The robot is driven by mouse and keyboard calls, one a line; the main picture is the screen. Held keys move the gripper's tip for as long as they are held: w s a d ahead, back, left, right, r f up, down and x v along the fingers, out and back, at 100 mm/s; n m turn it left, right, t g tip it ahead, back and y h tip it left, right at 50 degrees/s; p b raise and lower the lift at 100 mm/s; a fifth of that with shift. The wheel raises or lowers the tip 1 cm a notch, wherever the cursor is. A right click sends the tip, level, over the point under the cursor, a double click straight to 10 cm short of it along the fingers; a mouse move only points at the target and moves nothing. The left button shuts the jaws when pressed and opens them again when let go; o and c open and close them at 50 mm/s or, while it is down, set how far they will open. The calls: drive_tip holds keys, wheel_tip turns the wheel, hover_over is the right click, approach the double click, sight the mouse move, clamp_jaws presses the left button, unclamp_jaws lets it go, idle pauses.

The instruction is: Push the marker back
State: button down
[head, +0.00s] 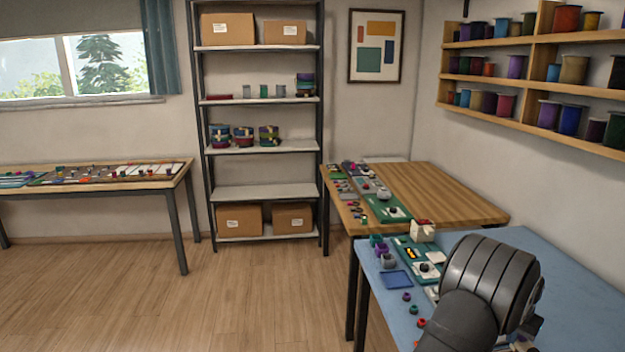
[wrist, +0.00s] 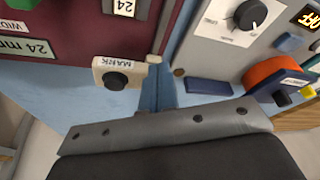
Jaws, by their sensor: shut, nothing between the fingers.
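A cream block labelled MARK (wrist: 125,73), with a round black knob on its face, sits left of centre in the wrist view. A small pale peg (wrist: 153,58) shows at its right end; I cannot tell whether it is the marker. In the head view my arm covers the near right, and I cannot make out the gripper's fingers there.
A dark red panel (wrist: 80,35) lies beyond the block, and a grey panel with a dial (wrist: 220,45) is at right, near an orange part (wrist: 272,75). The blue table (head: 570,265) also holds a blue tray (head: 397,279) and small coloured pieces.

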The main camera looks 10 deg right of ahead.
wheel_tip(320, 180, up, 11)
idle(0.8)
wheel_tip(320, 180, down, 11)
drive_tip(key=shift+r, duration=0.1)
idle(0.5)
